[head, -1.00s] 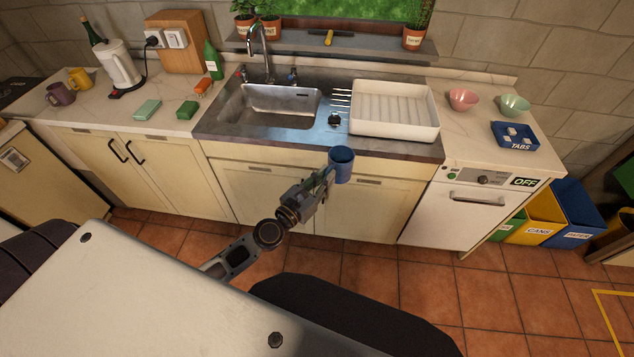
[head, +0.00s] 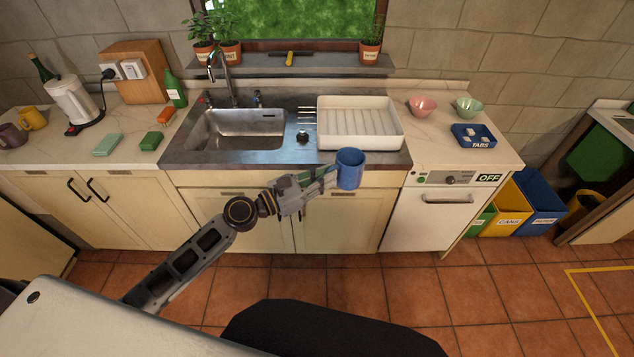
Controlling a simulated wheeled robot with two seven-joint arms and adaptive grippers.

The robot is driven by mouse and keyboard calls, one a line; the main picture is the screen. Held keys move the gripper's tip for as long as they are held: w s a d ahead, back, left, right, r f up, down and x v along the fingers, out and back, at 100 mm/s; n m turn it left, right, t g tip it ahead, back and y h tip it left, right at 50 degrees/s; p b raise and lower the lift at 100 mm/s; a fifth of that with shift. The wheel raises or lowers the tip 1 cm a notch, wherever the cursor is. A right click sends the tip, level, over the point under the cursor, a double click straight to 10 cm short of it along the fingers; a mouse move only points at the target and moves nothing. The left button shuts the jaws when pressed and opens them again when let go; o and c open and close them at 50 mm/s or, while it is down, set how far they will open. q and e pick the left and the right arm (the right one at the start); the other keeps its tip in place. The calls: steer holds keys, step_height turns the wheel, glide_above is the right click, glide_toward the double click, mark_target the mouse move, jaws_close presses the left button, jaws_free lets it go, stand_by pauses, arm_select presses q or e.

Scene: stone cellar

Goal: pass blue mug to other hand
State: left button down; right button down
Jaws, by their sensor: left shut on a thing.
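The blue mug (head: 350,172) is in the middle of the head view, upright and held in the air in front of the counter's front edge. My left gripper (head: 330,174) comes in from the left and is shut on the mug at its left side. The mug's handle cannot be made out behind the fingers. My right gripper is not in the head view.
A sink (head: 238,133) and a white drying rack (head: 357,127) lie behind the mug. A pink bowl (head: 422,106), a green bowl (head: 468,108) and a blue tabs tray (head: 474,137) stand on the right counter. The tiled floor (head: 480,300) at lower right is clear.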

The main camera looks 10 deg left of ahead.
arm_select(q)
steer(key=w+d+r+m+g+h, duration=0.1)
steer(key=d+r+m+g+h, duration=0.3)
steer(key=d+r+g, duration=0.3)
steer(key=shift+w+r+m+g+h, duration=0.2)
steer(key=shift+r+m+g+h, duration=0.1)
steer(key=shift+r+m, duration=0.45)
steer(key=shift+f, duration=0.15)
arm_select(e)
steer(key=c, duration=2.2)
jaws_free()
